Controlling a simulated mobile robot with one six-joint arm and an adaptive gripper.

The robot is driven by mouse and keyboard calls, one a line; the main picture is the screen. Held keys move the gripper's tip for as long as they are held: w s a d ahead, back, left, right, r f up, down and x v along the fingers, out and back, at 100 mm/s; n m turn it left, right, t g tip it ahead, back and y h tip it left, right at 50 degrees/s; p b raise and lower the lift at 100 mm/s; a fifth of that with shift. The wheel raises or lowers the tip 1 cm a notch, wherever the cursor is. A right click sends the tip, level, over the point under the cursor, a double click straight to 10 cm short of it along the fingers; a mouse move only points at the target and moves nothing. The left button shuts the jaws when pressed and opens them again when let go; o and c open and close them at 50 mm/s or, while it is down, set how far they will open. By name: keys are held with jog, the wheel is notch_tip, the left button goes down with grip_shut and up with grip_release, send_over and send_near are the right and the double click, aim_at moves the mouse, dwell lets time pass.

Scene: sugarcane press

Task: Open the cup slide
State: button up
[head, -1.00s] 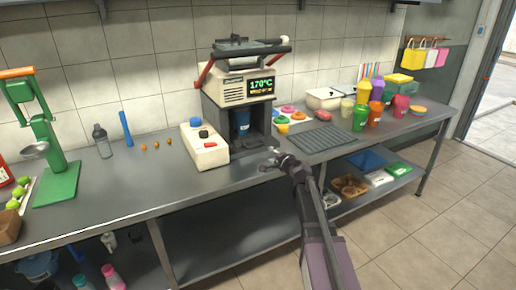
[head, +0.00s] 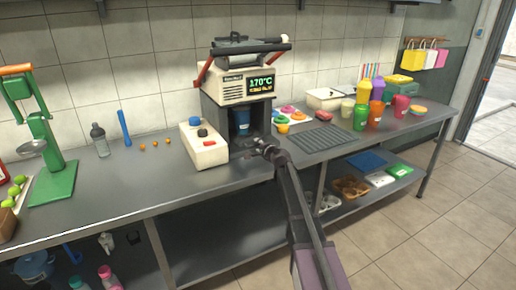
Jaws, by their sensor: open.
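The press machine (head: 222,88) stands on the steel counter against the tiled wall, with a lit 170°C display (head: 261,85) and red side handles. A blue cup (head: 242,120) sits in the dark bay under its head. The cup slide is at the base of this bay, and its front is partly hidden by my gripper. My gripper (head: 259,147) is open and empty in front of the bay, low over the counter. I cannot tell whether it touches the slide.
A white control box (head: 203,145) with a red button stands just left of the bay. A dark drain mat (head: 320,138) lies to the right, with colored cups (head: 361,116) beyond it. Small colored rings (head: 288,110) lie behind the mat. The counter's front edge (head: 160,210) runs under my arm.

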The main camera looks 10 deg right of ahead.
jog(key=shift+w, duration=0.25)
grip_shut()
jog(key=shift+s, duration=0.1)
